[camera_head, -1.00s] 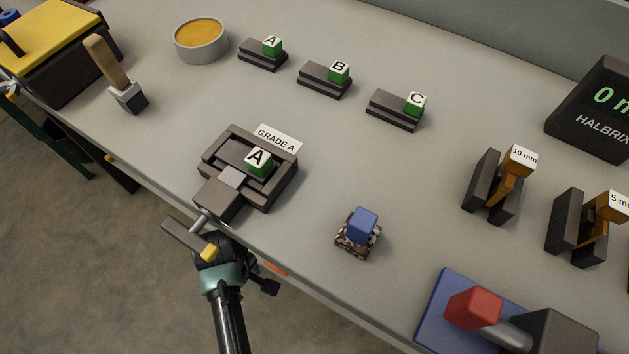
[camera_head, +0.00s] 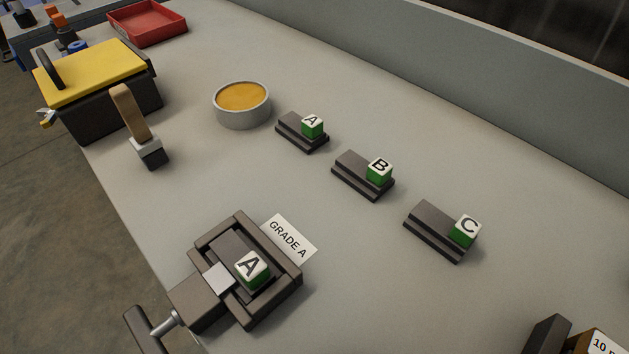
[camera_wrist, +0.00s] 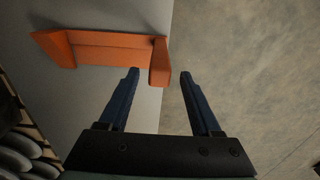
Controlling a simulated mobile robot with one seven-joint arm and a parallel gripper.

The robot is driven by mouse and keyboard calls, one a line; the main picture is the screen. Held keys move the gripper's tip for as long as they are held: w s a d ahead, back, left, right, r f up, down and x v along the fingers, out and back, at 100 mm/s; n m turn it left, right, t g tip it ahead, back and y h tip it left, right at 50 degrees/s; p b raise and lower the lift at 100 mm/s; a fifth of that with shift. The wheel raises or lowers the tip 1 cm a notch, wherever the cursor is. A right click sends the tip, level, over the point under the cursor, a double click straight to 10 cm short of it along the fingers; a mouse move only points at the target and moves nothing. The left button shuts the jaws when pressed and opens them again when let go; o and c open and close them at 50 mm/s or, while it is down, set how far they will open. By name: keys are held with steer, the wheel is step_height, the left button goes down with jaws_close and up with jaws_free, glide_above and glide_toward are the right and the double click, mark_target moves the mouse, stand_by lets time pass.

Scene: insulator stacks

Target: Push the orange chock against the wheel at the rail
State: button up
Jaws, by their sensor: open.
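An orange piece (camera_wrist: 108,48) with a long bar and a raised block at each end lies beyond the fingertips, on a grey surface. Its right end is close to the fingertips; I cannot tell if they touch. I cannot tell for certain that this piece is the chock. No wheel or rail can be made out in either current view. My gripper is not in the current head view.
The wrist view shows grey stacked discs (camera_wrist: 18,158) at the lower left and bare floor (camera_wrist: 250,70) at the right. In the head view, the bench holds a clamp (camera_head: 195,300), lettered blocks, a round bowl (camera_head: 241,112), a brush (camera_head: 138,125), a yellow-lidded box (camera_head: 95,75) and a red tray (camera_head: 148,20).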

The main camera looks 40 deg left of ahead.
steer(key=shift+f, duration=0.3)
jaws_close()
stand_by(1.1)
steer(key=shift+w+a+r, duration=0.1)
steer(key=shift+w, duration=0.05)
